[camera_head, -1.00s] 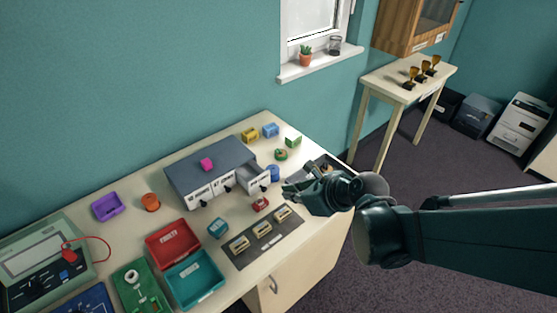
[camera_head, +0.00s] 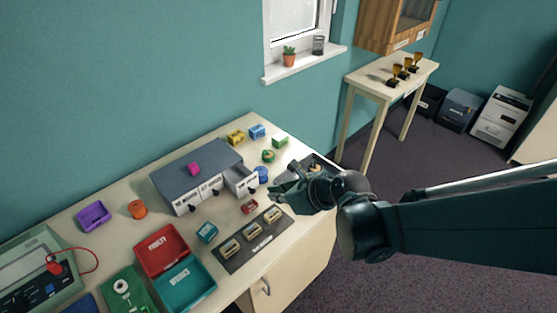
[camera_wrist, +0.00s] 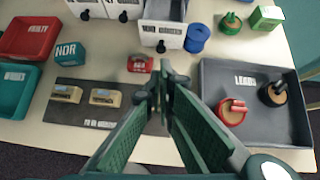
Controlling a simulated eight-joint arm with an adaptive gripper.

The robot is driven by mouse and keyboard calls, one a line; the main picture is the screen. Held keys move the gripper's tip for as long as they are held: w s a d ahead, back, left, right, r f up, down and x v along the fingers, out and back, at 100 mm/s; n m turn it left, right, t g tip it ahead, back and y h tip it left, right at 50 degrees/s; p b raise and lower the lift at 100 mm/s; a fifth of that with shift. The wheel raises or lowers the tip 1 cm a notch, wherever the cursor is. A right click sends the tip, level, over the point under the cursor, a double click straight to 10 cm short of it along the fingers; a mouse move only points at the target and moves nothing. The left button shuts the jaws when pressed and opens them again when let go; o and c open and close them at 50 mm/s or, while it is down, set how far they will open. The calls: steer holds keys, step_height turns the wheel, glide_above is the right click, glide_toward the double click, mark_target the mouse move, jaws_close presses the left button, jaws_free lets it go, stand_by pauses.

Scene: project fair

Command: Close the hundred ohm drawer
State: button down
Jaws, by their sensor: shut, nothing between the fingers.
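A grey drawer cabinet (camera_head: 190,170) with white drawer fronts stands on the desk. Its right-hand drawer (camera_head: 243,184) is pulled out, while the other drawers look shut. The open drawer's white front with a black knob shows at the top of the wrist view (camera_wrist: 163,36); its label is too small to read surely. My gripper (camera_head: 279,192) is in front and to the right of that drawer, apart from it. Its dark green fingers (camera_wrist: 165,84) are shut and empty, below the drawer front in the wrist view.
A red block (camera_wrist: 140,64) lies between my fingers and the drawer. A blue spool (camera_wrist: 197,38) stands close beside the drawer. A dark tray (camera_wrist: 255,82) with parts is at right. A dark mat with labelled blocks (camera_wrist: 65,94) is at left.

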mark_target(249, 182)
steer(key=shift+b+x, duration=1.05)
steer(key=shift+x, duration=3.1)
steer(key=w+a+b, duration=0.1)
steer(key=w+a, duration=0.5)
steer(key=shift+w, duration=0.1)
steer(key=p+v, duration=0.5)
steer(key=v, duration=0.5)
